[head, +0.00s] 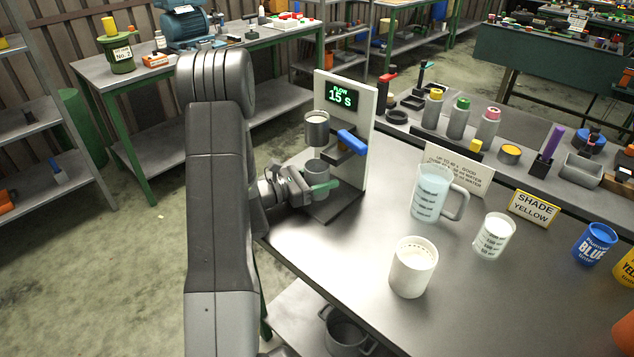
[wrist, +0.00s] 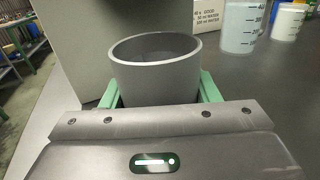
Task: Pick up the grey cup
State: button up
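The grey cup (head: 315,169) stands upright at the dispenser, under its upper grey container (head: 317,128). In the wrist view the cup (wrist: 155,75) is upright, its rim facing up, right in front of my gripper. My gripper (head: 318,188) reaches it from the left in the head view. Its green fingers (wrist: 160,88) lie on both sides of the cup, close against its walls. I cannot tell whether they press on it or leave a small gap. The lower part of the cup is hidden by my gripper in the wrist view.
The dispenser panel (head: 360,112) reads "FLOW 15 S" and has a blue lever (head: 352,142). To the right stand a water jug (head: 430,194), a white cup (head: 413,267), a measuring beaker (head: 493,236) and a blue can (head: 594,244). The table's front middle is clear.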

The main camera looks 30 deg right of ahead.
jog(key=shift+r, duration=0.1)
dwell(0.3)
jog(key=shift+a+r, duration=0.2)
jog(key=shift+r, duration=0.05)
notch_tip(320, 180, up, 6)
jog(key=s+a+b, duration=0.1)
jog(key=s+a, duration=0.1)
jog(key=a, duration=0.7)
jog(key=s+a+b, duration=0.1)
jog(key=s+a, duration=0.2)
jog(key=a, duration=0.6)
jog(key=shift+s+a+r, duration=0.15)
jog(key=shift+s+a, duration=0.1)
jog(key=shift+a, duration=0.1)
